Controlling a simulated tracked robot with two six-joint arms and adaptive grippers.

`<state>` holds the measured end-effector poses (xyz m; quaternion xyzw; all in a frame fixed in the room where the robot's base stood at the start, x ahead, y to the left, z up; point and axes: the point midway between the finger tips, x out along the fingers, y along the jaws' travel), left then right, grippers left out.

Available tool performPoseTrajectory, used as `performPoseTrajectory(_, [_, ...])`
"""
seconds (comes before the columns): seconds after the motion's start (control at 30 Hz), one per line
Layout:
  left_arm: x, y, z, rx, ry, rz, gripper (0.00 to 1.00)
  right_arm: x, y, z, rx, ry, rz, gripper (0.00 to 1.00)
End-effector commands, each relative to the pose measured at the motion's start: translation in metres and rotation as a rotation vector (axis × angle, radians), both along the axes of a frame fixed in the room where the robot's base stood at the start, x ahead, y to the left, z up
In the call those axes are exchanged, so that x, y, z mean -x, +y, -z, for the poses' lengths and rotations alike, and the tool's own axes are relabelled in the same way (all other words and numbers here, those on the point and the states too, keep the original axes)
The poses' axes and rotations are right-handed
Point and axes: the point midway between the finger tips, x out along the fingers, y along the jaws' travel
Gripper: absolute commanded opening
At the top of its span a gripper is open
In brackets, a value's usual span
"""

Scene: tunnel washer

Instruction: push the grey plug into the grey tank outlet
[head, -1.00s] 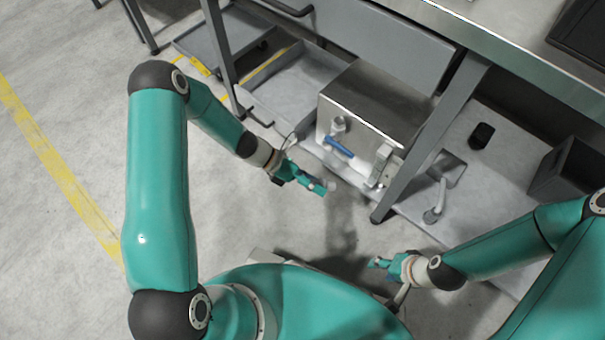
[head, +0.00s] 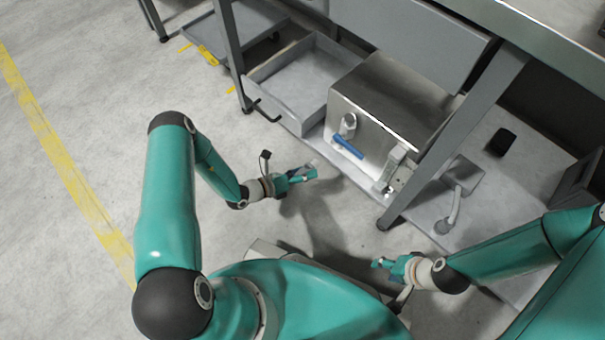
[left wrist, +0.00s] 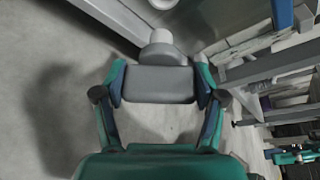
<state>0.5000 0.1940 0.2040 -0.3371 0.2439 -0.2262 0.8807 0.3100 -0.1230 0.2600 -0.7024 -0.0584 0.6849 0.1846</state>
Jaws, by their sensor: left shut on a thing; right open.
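My left gripper (head: 305,175) is shut on the grey plug (left wrist: 157,84), held crosswise between its fingers in the left wrist view. The plug's narrower round end points away from the gripper. The plug is hard to make out in the head view. The steel tank (head: 395,105) stands on the low shelf. Its front carries a short grey outlet stub (head: 348,125) with a blue handle (head: 348,148) below it. The plug is in front of the tank, apart from it. A pale round part shows at the top of the left wrist view. My right gripper (head: 381,264) is open and empty.
A grey tray (head: 275,100) is left of the tank. A slanted table leg (head: 455,140) stands right of it. A dark block (head: 502,141) and a grey pipe-like fitting (head: 450,213) are on the shelf further right. The floor left of my left gripper is clear.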

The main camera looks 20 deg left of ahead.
Motion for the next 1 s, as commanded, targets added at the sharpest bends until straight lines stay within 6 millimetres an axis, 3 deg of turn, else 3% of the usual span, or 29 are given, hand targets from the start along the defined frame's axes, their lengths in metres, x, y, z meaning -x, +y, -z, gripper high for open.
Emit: performPoseTrajectory(1.0, [-0.049, -0.019, 0.0, -0.001, -0.002, 0.006, 0.34, 0.0, 0.0, 0.019, 0.0, 0.0, 0.0, 0.51])
